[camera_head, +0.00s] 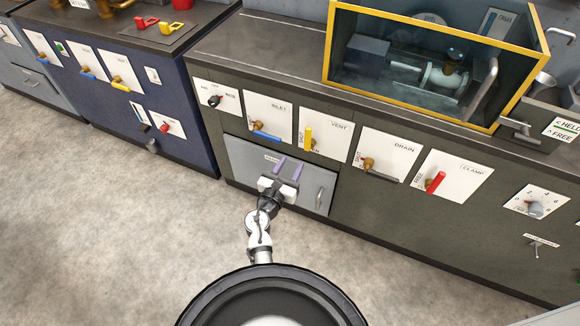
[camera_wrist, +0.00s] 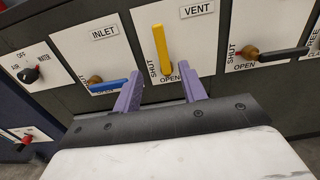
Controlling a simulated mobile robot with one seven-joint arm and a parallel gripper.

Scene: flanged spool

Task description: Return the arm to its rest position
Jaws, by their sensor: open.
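My gripper (camera_head: 288,168) is open and empty, its two purple fingers apart in front of the grey hatch (camera_head: 240,158) of the dark cabinet. In the wrist view my gripper (camera_wrist: 158,92) points at the panel, below the yellow vent handle (camera_wrist: 160,48), which stands upright. The blue inlet handle (camera_wrist: 108,86) lies level to the left. My arm reaches forward and is extended low. I cannot tell whether the fingers touch the cabinet front.
The cabinet carries the drain valve (camera_head: 382,172), a red clamp handle (camera_head: 436,182) and a dial (camera_head: 535,209). A yellow-framed glass case (camera_head: 400,112) stands on the counter (camera_head: 262,50). A blue cabinet (camera_head: 150,110) stands left. The grey floor (camera_head: 100,220) at left is clear.

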